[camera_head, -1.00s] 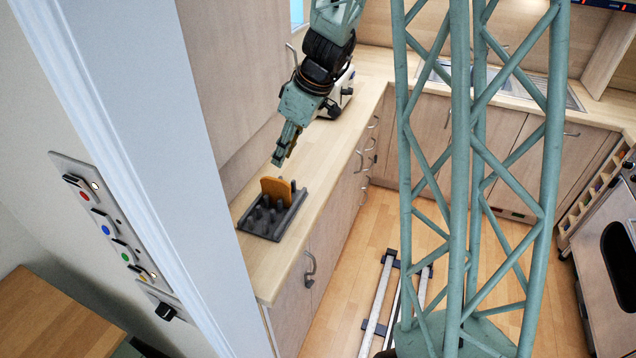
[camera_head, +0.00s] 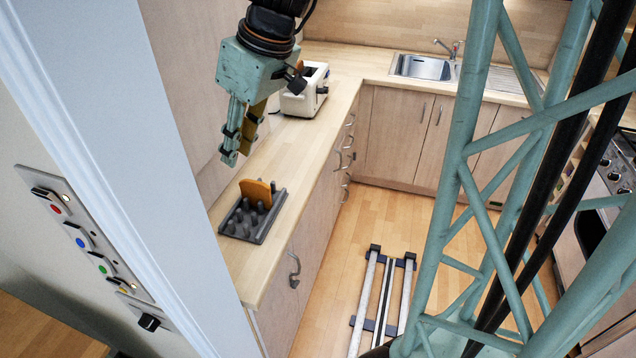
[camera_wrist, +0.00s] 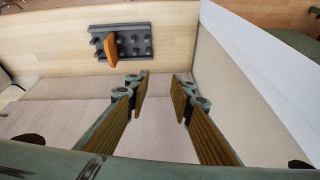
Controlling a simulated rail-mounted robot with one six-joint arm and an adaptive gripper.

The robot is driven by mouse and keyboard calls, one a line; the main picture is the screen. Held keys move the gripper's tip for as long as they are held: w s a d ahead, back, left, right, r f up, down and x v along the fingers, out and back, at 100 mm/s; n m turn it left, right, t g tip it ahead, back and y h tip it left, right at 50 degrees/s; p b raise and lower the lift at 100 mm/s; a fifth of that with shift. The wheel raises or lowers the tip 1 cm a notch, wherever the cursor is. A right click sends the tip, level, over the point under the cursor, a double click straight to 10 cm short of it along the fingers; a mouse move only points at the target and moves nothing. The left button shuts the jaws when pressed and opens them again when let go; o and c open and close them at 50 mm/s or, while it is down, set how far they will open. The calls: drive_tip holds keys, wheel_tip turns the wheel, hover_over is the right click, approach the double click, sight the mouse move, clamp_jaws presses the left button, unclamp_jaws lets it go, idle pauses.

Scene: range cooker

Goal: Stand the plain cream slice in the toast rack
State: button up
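The toast rack (camera_head: 239,229), a dark grey base with several upright pegs, sits on the near end of the left worktop. It also shows in the wrist view (camera_wrist: 143,48). One orange-brown slice (camera_head: 255,190) stands in it and shows in the wrist view too (camera_wrist: 110,49). I see no plain cream slice in either view. My gripper (camera_head: 230,156) hangs above and slightly left of the rack. In the wrist view its fingers (camera_wrist: 160,86) are apart with nothing between them, and the rack lies beyond them to the upper left.
A white toaster (camera_head: 302,94) stands farther back on the worktop (camera_head: 262,270). The worktop between toaster and rack is clear. A wall panel with coloured buttons (camera_head: 88,240) is at the left. A sink (camera_head: 424,67) is at the back, and floor rails (camera_head: 380,300) run in front.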

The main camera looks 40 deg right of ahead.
drive_tip(key=s+a+r+m+h, duration=0.1)
drive_tip(key=s+r, duration=0.2)
drive_tip(key=s, duration=0.6)
drive_tip(key=s+a+r+m, duration=0.1)
drive_tip(key=s+r+m, duration=0.1)
drive_tip(key=s, duration=0.7)
drive_tip(key=s+a+r+m+h, duration=0.1)
drive_tip(key=s+r, duration=0.3)
drive_tip(key=s, duration=0.6)
drive_tip(key=shift+m+t+h, duration=0.3)
drive_tip(key=shift+m, duration=0.2)
wheel_tip(320, 180, down, 8)
drive_tip(key=b, duration=0.7)
drive_tip(key=shift+r+b, duration=0.2)
drive_tip(key=shift+b, duration=0.1)
drive_tip(key=shift+d, duration=0.1)
